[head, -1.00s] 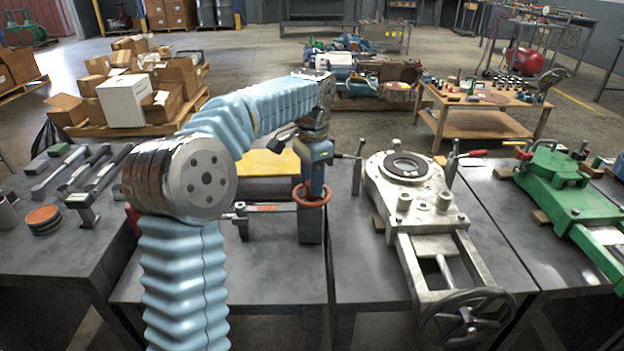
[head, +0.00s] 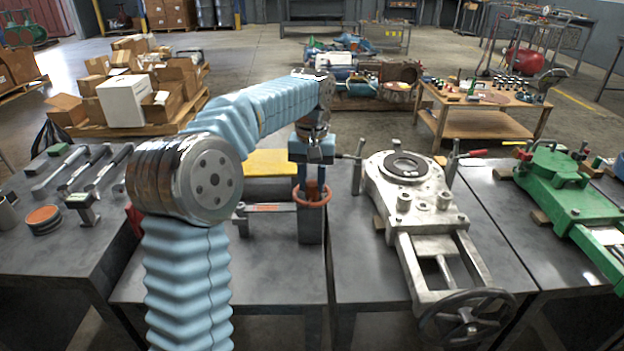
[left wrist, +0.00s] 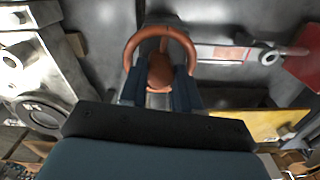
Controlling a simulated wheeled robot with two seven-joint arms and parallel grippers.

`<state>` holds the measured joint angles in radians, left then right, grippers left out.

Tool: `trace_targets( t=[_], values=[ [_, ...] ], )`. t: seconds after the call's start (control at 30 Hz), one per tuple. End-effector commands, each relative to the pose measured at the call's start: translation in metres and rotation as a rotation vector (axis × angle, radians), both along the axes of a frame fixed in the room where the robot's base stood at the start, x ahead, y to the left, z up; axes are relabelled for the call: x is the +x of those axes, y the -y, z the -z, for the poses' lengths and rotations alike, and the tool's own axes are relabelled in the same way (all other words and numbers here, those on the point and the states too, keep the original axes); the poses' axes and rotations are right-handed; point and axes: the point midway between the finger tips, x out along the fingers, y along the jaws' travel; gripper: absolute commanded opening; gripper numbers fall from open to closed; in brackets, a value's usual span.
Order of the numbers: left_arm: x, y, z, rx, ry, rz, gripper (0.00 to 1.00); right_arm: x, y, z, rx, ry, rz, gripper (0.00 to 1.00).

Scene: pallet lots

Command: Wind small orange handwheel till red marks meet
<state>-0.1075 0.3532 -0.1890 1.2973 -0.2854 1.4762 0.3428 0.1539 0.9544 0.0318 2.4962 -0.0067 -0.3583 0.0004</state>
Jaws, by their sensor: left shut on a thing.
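The small orange handwheel (head: 314,201) sits on a grey upright post of a fixture on the middle table. It shows as an orange ring with a hub in the left wrist view (left wrist: 161,31). My left gripper (head: 312,186) points down from above, its two dark blue fingers inside the ring. In the left wrist view the fingers (left wrist: 160,76) are on either side of the orange hub and shut on it. An arm with an orange-red label (head: 268,208) runs left from the post. I cannot make out the red marks. My right gripper is not in view.
A pale cast machine (head: 432,217) with a large dark handwheel (head: 468,318) stands to the right, a green one (head: 567,190) beyond. A yellow block (head: 270,162) lies behind the fixture. Tools (head: 95,170) lie on the left table. The middle table's front is clear.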

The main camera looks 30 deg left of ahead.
Motion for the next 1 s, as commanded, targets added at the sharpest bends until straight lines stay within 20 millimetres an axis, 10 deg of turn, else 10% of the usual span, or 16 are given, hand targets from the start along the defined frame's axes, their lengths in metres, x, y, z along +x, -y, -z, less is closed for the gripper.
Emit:
trace_targets(
  t=[1.0],
  values=[
    [0.0006,-0.0005,-0.0012,-0.001,0.005,-0.964,0.02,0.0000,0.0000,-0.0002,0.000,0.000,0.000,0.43]
  ],
)
